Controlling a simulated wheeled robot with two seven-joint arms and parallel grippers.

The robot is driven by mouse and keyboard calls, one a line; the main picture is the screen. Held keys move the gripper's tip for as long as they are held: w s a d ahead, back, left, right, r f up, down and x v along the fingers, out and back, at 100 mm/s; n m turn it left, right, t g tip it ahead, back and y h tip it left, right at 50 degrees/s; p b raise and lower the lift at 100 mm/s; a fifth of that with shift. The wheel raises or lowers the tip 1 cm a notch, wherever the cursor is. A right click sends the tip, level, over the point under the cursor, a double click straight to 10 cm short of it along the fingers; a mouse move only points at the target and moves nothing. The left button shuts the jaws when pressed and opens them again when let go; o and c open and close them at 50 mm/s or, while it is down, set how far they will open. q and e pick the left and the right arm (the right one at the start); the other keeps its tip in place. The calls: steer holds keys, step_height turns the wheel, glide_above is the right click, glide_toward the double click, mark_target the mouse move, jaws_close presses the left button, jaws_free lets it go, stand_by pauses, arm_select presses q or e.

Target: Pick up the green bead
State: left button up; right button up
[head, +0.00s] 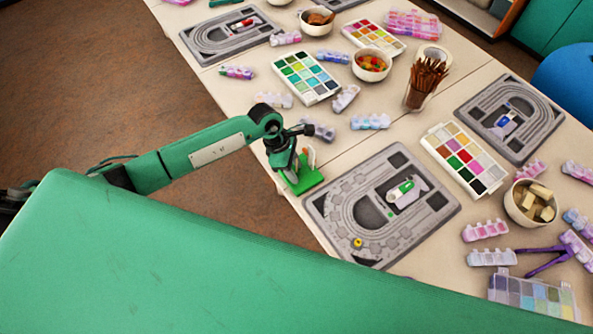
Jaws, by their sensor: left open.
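A grey bead board (425,222) lies at the near edge of the table. A small green piece (406,187), which looks like the green bead, lies on a pale holder in the middle of this board; its exact shape is too small to tell. A small yellow bead (357,242) sits near the board's lower left. My left gripper (311,158) is open, over the table edge to the left of the board, apart from the green piece. I see nothing between its fingers. My right gripper is out of view.
A paint palette (443,141), a bowl of wooden blocks (517,208) and another bead board (477,119) lie to the right. A cup of brown sticks (410,97) stands behind. Several bead strips lie around. Bare table (370,145) shows behind the near board.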

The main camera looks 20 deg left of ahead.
arm_select(q)
jaws_close()
stand_by(0.3)
step_height(320, 180, up, 20)
steer(key=b, duration=0.4)
stand_by(0.4)
